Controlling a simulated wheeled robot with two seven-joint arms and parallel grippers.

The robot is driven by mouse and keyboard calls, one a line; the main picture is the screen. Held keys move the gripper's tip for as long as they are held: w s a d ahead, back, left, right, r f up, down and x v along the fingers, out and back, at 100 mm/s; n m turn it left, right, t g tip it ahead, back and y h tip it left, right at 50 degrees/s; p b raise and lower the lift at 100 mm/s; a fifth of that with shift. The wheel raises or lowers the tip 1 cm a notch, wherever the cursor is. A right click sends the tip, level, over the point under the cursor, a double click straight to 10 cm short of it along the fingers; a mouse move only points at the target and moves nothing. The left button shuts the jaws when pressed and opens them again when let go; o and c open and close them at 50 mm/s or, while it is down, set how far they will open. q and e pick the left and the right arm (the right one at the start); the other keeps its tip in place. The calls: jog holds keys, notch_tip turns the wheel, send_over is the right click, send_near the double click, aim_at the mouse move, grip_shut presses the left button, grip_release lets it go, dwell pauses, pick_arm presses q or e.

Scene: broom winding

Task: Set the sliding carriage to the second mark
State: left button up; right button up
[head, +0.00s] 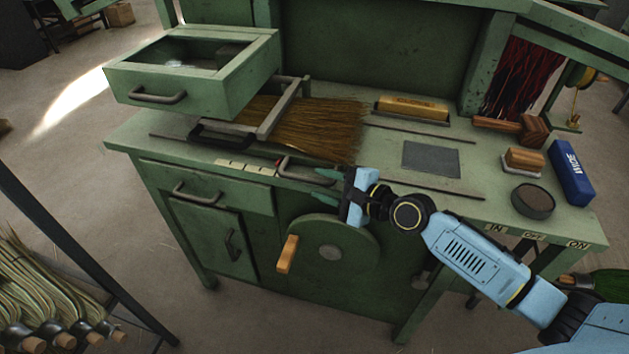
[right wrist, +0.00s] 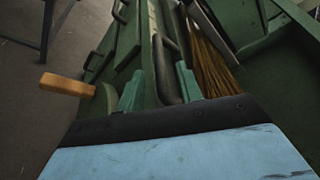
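The sliding carriage shows as a dark loop handle (head: 303,170) with a small red pointer (head: 278,164) at its left end, on the bench's front edge. A pale mark strip (head: 245,167) with several dark lines lies just left of the pointer. My right gripper (head: 322,186) is at the right end of the handle, its two green fingers apart and pointing left. In the right wrist view, the dark handle (right wrist: 163,72) appears between the spread fingers (right wrist: 160,88); I cannot tell whether they touch it. My left gripper is not in view.
A crank wheel (head: 335,250) with a wooden knob (head: 287,254) is below my right gripper. Brown bristles (head: 318,128) lie behind the handle under a metal frame. An open drawer box (head: 165,92) stands back left. A round dark bowl (head: 533,200) and blue box (head: 571,172) sit right.

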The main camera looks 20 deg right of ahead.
aim_at(314, 181)
jog(key=shift+x, duration=1.5)
jog(key=shift+c, duration=0.2)
grip_shut()
